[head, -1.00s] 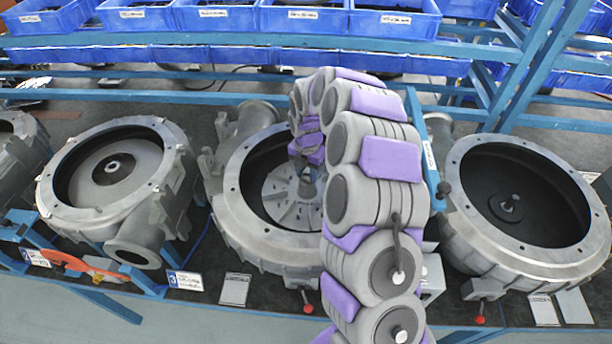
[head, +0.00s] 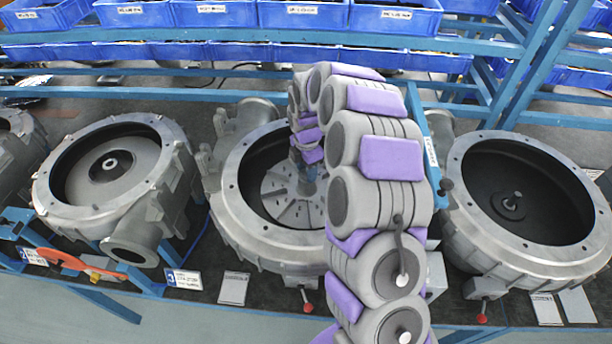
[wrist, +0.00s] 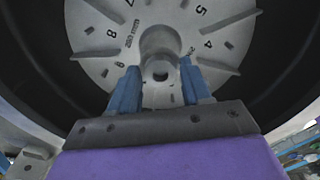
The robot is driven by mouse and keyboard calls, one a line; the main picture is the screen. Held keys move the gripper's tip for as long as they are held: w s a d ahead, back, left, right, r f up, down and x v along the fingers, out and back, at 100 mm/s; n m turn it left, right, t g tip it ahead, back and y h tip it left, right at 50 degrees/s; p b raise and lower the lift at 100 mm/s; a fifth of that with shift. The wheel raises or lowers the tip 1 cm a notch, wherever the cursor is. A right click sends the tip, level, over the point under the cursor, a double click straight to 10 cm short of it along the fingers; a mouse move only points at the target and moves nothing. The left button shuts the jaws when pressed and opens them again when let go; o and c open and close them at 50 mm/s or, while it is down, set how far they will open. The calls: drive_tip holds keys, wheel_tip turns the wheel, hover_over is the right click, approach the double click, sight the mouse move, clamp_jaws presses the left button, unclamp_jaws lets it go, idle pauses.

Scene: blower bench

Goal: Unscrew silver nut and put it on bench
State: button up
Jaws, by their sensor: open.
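My gripper (head: 308,178) reaches down into the middle blower housing (head: 228,208), over the centre of the grey bladed disc (head: 282,190). In the wrist view my gripper (wrist: 160,68) is open, with one blue finger on each side of the grey central hub (wrist: 160,45). A small dark hole shows in the hub between the fingers. The disc (wrist: 100,70) carries raised ribs and printed numbers. I cannot make out a separate silver nut at the hub, and whether the fingers touch anything there is unclear. My arm hides the right part of the middle housing in the head view.
Open blower housings stand to the left (head: 60,200) and right (head: 460,215) on the dark bench (head: 205,260). An orange-red tool (head: 75,263) and white labels lie along the front edge. Blue bins (head: 215,14) fill the shelf behind. Little bench surface is clear.

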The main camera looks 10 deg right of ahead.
drive_tip(key=m+b, duration=0.1)
drive_tip(key=m, duration=0.4)
drive_tip(key=m+b, duration=0.1)
drive_tip(key=m, duration=0.4)
drive_tip(key=m+b, duration=0.1)
drive_tip(key=m, duration=0.4)
drive_tip(key=shift+m, duration=0.3)
drive_tip(key=m, duration=0.3)
drive_tip(key=shift+a+m, duration=0.1)
drive_tip(key=shift+m, duration=0.3)
drive_tip(key=shift+c, duration=0.3)
